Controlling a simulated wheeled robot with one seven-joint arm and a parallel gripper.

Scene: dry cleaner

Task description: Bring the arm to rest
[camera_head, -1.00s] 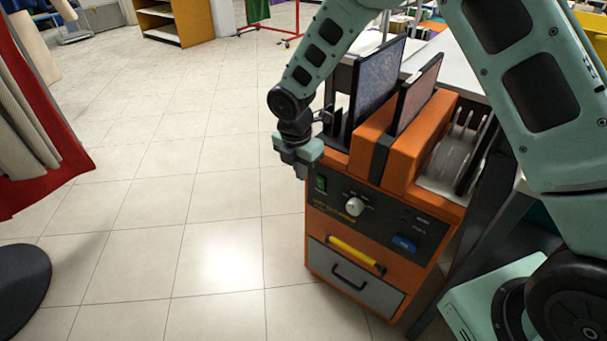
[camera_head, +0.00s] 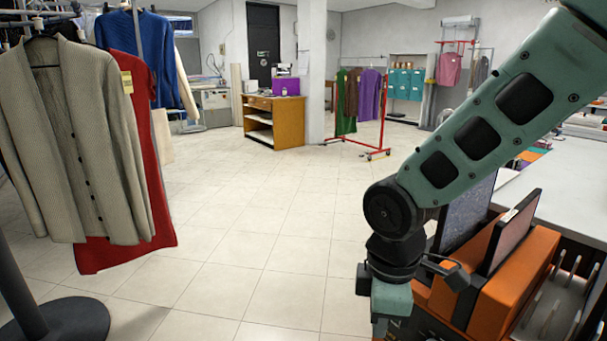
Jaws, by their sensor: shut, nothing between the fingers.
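My arm reaches in from the upper right of the head view and bends down at a dark joint. My gripper (camera_head: 385,318) hangs at its end near the bottom edge, pointing down. Its fingers are shut with nothing held, and the tips are partly cut off by the frame. It is just left of the orange machine (camera_head: 527,278), and I cannot tell whether they touch.
Two dark upright panels (camera_head: 466,215) stand in the machine. A white table (camera_head: 570,190) is behind it. A garment rack with a beige cardigan (camera_head: 75,140) and its dark round base (camera_head: 65,322) stand left. A wooden counter (camera_head: 283,120) is far off. The tiled floor between is clear.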

